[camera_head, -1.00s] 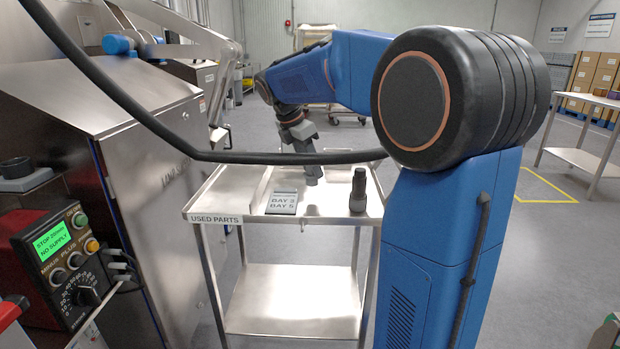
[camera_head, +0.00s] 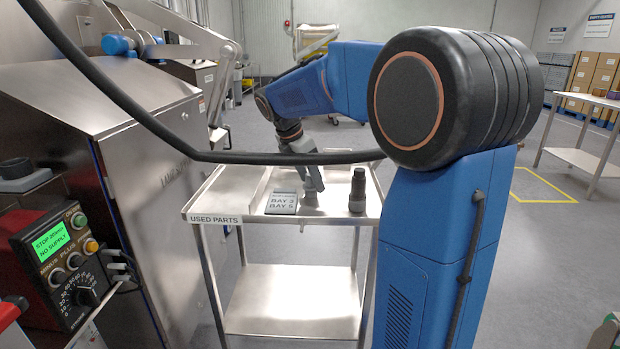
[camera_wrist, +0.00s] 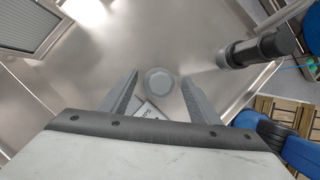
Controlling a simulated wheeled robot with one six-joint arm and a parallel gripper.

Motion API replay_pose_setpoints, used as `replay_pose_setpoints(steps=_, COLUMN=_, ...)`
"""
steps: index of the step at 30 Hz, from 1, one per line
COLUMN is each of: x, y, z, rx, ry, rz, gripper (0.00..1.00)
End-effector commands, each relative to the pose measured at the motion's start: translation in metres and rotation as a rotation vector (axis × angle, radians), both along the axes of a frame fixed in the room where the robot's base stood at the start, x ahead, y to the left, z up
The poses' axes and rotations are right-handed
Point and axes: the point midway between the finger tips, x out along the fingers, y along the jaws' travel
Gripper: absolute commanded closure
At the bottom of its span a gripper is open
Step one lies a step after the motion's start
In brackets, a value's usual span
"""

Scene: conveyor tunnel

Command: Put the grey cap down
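The grey cap (camera_wrist: 158,80) stands on the metal top of the used-parts cart (camera_head: 238,195). In the wrist view it sits between my two fingers, with a narrow gap on each side. My gripper (camera_wrist: 160,78) is open around it. In the head view my gripper (camera_head: 312,182) points down over the cart top, and the cap (camera_head: 310,199) shows small and partly hidden just below the fingertips.
A dark stepped cylinder (camera_head: 357,190) stands upright to the right of the cap; it also shows in the wrist view (camera_wrist: 255,50). The cart has a raised rim. A black cable (camera_head: 250,157) crosses the head view.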

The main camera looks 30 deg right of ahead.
Motion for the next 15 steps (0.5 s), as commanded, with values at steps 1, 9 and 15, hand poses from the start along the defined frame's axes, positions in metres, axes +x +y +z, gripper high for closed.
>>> replay_pose_setpoints(steps=1, x=0.000, y=0.000, z=0.000, rx=0.000, ry=0.000, rz=0.000, gripper=0.44)
replay_pose_setpoints(steps=9, x=0.000, y=0.006, z=0.017, rx=0.000, ry=-0.003, rz=0.001, gripper=0.44)
replay_pose_setpoints(steps=15, x=0.000, y=0.020, z=0.051, rx=0.000, ry=-0.004, rz=0.002, gripper=0.44)
